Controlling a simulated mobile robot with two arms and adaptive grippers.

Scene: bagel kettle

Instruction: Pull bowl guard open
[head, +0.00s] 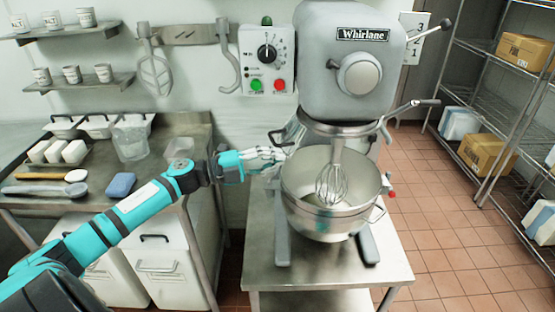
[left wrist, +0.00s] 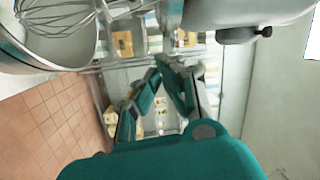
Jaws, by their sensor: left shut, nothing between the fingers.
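The stand mixer (head: 345,70) stands on a low steel table. A steel bowl (head: 330,215) sits under its head, with a wire whisk (head: 333,185) hanging into it. A grey guard (head: 293,131) with a dark handle (head: 278,138) shows at the bowl's upper left, under the mixer head; much of it is hidden. My left gripper (head: 280,154) is shut and empty beside the bowl's left rim, just below that handle, and I see no contact. In the left wrist view its fingertips (left wrist: 163,66) meet, with the bowl (left wrist: 55,60) at upper left. My right gripper is out of view.
A control box (head: 267,62) with a dial and green and red buttons is on the wall. A steel counter (head: 205,150) with tubs and tools stands left, under my left arm. Wire shelves (head: 480,90) with boxes stand right. Tiled floor (head: 445,215) is free between.

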